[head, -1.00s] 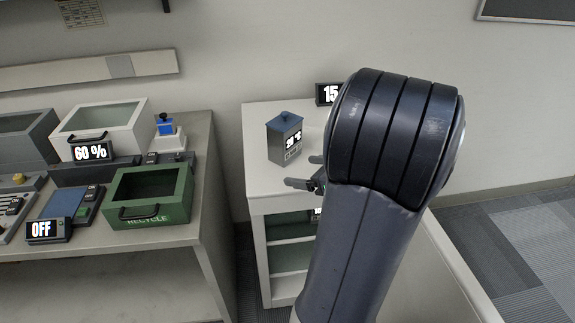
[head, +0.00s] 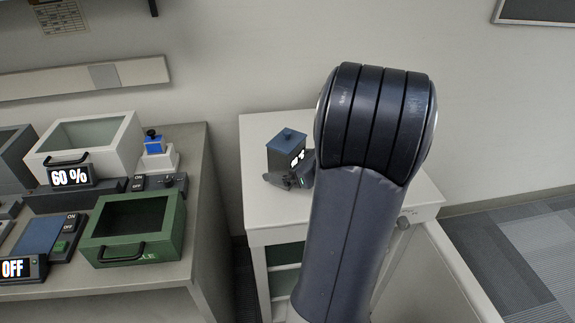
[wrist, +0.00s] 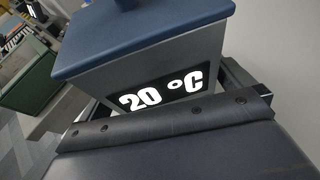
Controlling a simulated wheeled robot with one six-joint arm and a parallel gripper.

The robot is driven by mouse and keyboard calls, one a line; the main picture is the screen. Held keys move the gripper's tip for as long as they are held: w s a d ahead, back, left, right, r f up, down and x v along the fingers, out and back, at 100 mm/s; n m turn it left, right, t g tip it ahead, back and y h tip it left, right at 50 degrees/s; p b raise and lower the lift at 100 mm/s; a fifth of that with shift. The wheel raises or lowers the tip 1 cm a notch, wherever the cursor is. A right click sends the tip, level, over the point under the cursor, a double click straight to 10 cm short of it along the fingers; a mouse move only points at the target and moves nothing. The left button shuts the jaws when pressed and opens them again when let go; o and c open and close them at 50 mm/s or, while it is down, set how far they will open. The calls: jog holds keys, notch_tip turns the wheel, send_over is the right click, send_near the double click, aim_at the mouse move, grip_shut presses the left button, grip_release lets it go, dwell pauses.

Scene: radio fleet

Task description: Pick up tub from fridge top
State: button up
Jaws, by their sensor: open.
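The tub is a small grey box with a blue lid and knob (head: 288,138), standing upright on the white fridge top (head: 262,208). In the wrist view the tub (wrist: 175,65) fills the upper middle, with a "20 °C" display facing me. My gripper (head: 286,179) is open, low at the tub's near side. In the wrist view dark finger parts show at both sides of the tub's lower body. Whether they touch it I cannot tell. My arm hides part of the fridge top and front.
Left of the fridge, across a narrow gap, a grey bench holds a green bin (head: 135,228), a white bin (head: 85,150), a blue-topped device (head: 154,145) and several control boxes. A wall stands close behind the fridge. Some bare top lies left of the tub.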

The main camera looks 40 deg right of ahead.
jog(key=shift+c, duration=0.2)
jog(key=c, duration=1.1)
jog(key=shift+r, duration=0.15)
